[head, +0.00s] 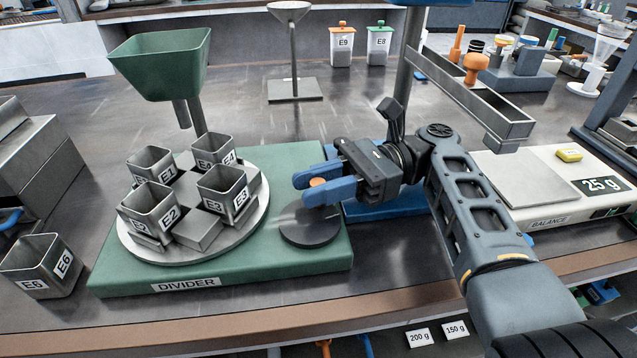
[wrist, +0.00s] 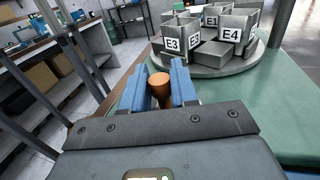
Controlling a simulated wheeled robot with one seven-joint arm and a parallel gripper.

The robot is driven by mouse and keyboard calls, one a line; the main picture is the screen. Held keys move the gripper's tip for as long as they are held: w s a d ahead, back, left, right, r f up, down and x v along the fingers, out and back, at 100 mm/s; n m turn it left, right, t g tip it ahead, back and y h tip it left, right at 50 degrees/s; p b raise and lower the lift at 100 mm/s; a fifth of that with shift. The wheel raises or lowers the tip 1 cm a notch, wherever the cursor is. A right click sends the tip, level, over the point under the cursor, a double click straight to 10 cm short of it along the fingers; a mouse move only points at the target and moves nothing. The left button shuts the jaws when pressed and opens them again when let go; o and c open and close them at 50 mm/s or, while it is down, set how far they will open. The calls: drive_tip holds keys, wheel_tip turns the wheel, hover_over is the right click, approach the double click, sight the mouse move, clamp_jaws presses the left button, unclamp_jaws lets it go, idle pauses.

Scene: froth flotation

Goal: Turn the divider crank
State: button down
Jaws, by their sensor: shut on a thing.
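The divider (head: 300,261) is a green base with a round pale turntable (head: 135,250) carrying several metal cups labelled E1 to E4. Its crank is a dark disc (head: 309,226) at the base's right side with an orange knob (head: 317,182) standing up from it. My gripper (head: 322,186) has blue fingers and is shut on the orange knob, reaching in from the right. In the wrist view the knob (wrist: 160,84) sits between the two blue fingers, with the turntable (wrist: 203,68) beyond. The crank disc is hidden there.
A green hopper (head: 160,65) stands above the turntable. A loose cup E6 (head: 42,266) stands at the left. The balance (head: 540,218) and an inclined metal chute (head: 465,90) are at the right.

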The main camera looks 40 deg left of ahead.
drive_tip(key=c, duration=1)
unclamp_jaws()
drive_tip(key=shift+r+m+t+y+p, duration=0.15)
drive_tip(key=shift+m+t+y+p, duration=0.2)
drive_tip(key=shift+y+p, duration=0.35)
drive_tip(key=shift+d+m+p, duration=0.1)
drive_tip(key=shift+m+p, duration=0.15)
drive_tip(key=shift+p, duration=0.1)
